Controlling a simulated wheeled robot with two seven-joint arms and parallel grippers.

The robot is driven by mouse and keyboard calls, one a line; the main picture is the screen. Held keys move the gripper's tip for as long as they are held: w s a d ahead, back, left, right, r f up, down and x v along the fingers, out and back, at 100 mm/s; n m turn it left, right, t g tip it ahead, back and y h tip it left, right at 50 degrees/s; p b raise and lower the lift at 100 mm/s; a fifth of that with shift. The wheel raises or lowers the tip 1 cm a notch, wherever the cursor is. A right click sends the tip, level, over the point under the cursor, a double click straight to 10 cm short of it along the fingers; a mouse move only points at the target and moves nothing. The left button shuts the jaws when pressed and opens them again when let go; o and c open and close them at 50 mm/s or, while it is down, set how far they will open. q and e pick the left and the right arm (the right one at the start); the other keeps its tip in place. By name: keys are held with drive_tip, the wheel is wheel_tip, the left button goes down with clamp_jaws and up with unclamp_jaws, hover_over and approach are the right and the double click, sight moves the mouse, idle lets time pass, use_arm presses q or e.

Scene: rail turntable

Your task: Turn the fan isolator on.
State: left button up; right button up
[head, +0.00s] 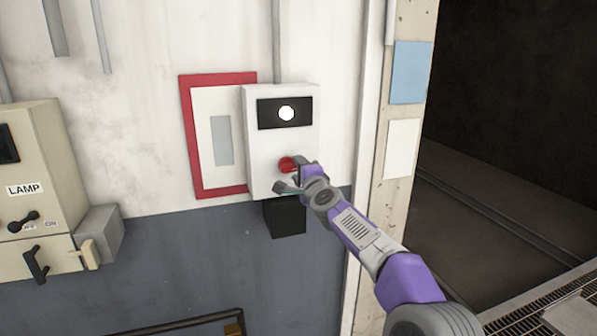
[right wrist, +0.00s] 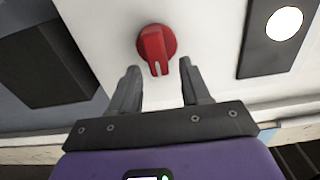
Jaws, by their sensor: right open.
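A white wall box (head: 258,140) has a black panel (head: 266,121) with a bright white round lamp (head: 286,113) and a red rotary knob (head: 287,163) below. I can read no label on the box. In the right wrist view the red knob (right wrist: 152,44) has a raised grip bar with a white mark at its lower end. My right gripper (head: 286,176) is open at the knob, and it also shows in the right wrist view (right wrist: 159,69). Its fingertips lie either side of the bar's lower end, with visible gaps. My left gripper is not in view.
A beige box labelled LAMP (head: 45,165), with black handles, stands at the left. A red-framed panel (head: 187,140) is behind the white box, and a black box (head: 286,217) sits below it. A dark opening with a track lies right of the door post (head: 388,215).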

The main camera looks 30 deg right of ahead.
drive_tip(key=b+v, duration=0.1)
drive_tip(key=v, duration=0.6)
drive_tip(key=shift+b, duration=0.4)
drive_tip(key=shift+w, duration=0.1)
